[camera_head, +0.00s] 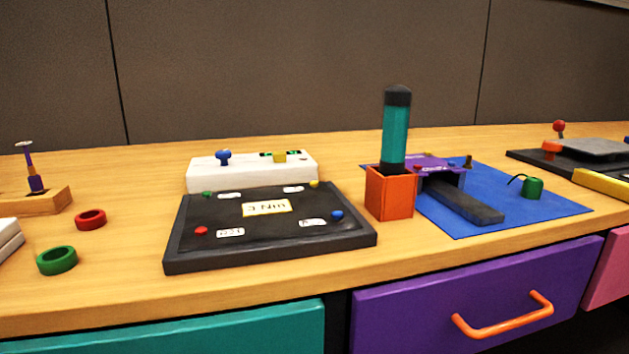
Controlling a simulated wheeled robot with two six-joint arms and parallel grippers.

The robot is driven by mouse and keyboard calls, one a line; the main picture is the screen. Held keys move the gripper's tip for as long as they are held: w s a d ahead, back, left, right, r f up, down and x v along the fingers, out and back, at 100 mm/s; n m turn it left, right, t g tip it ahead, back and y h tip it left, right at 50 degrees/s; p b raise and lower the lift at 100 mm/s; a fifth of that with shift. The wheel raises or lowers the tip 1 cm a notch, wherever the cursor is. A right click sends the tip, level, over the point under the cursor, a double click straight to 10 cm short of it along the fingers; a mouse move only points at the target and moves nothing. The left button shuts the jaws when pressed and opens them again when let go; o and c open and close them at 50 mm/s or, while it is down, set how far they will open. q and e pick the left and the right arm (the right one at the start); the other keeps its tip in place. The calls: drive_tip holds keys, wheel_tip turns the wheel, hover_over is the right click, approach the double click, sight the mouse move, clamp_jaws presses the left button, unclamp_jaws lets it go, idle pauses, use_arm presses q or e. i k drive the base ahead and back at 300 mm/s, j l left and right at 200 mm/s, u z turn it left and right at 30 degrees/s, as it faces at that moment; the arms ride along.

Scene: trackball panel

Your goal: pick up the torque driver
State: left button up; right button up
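A teal cylinder with a dark cap (396,130), which looks like the torque driver's handle, stands upright in an orange square holder (390,194). Its lower part is hidden inside the holder. The holder stands on the wooden table, just right of a black tray (270,252) with a "3 Nm" label (266,208). Neither of my grippers is in view.
A blue mat (540,204) with a purple device (440,164), a dark bar (462,200) and a green item (532,187) lies right of the holder. A white box (250,178) stands behind the tray. Red (90,219) and green (57,260) rings lie left.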

sight(397, 100)
drive_tip(key=k, duration=0.95)
